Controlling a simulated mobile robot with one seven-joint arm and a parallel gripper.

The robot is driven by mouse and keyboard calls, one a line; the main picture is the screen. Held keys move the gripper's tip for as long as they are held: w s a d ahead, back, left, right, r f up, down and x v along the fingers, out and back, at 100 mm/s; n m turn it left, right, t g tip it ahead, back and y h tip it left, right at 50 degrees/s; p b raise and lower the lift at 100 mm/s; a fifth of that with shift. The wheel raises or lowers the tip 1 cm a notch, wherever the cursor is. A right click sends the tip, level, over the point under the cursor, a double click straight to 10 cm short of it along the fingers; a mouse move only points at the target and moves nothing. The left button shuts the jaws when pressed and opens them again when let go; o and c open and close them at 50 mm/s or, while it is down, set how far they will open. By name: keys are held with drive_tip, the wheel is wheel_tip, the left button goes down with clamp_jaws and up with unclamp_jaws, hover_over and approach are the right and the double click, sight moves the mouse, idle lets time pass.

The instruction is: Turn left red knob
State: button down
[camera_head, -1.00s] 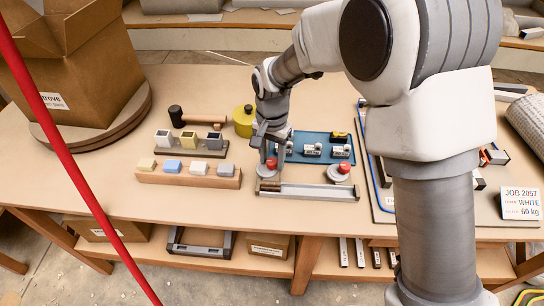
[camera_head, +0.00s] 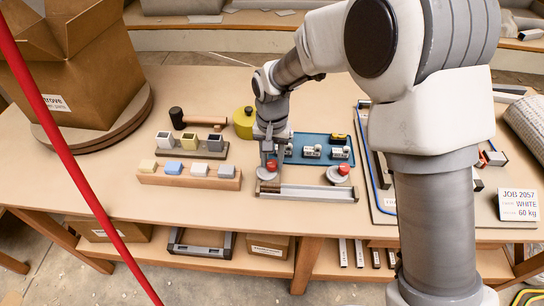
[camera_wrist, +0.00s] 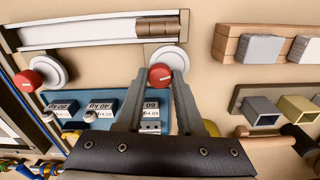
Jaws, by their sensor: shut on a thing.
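The left red knob (camera_head: 271,165) sits on a round pale base near the front of the table, at the left end of a long metal slide. My gripper (camera_head: 270,158) reaches down onto it from above. In the wrist view, the left red knob (camera_wrist: 160,77) lies between the two fingertips of my gripper (camera_wrist: 161,71), which is shut on it. The right red knob (camera_head: 344,169) stands apart on its own round base; in the wrist view it appears at the left (camera_wrist: 28,80).
A blue tray (camera_head: 294,161) with small labelled blocks lies just behind the knobs. A wooden rack (camera_head: 190,182) with coloured blocks stands to the left. The metal slide (camera_head: 305,194) runs in front. A hammer (camera_head: 178,117) and yellow tin (camera_head: 244,121) lie behind.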

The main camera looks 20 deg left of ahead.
sight(272, 163)
drive_tip(key=n+p, duration=0.2)
drive_tip(key=n, duration=0.5)
drive_tip(key=shift+r, duration=0.1)
drive_tip(key=n+p, duration=0.1)
drive_tip(key=n, duration=0.3)
drive_tip(key=shift+n+p, duration=0.7)
drive_tip(key=shift+n, duration=1.2)
drive_tip(key=c, duration=0.5)
unclamp_jaws()
wheel_tip(272, 163, up, 17)
drive_tip(key=shift+r+p, duration=0.15)
drive_tip(key=shift+p, duration=1.1)
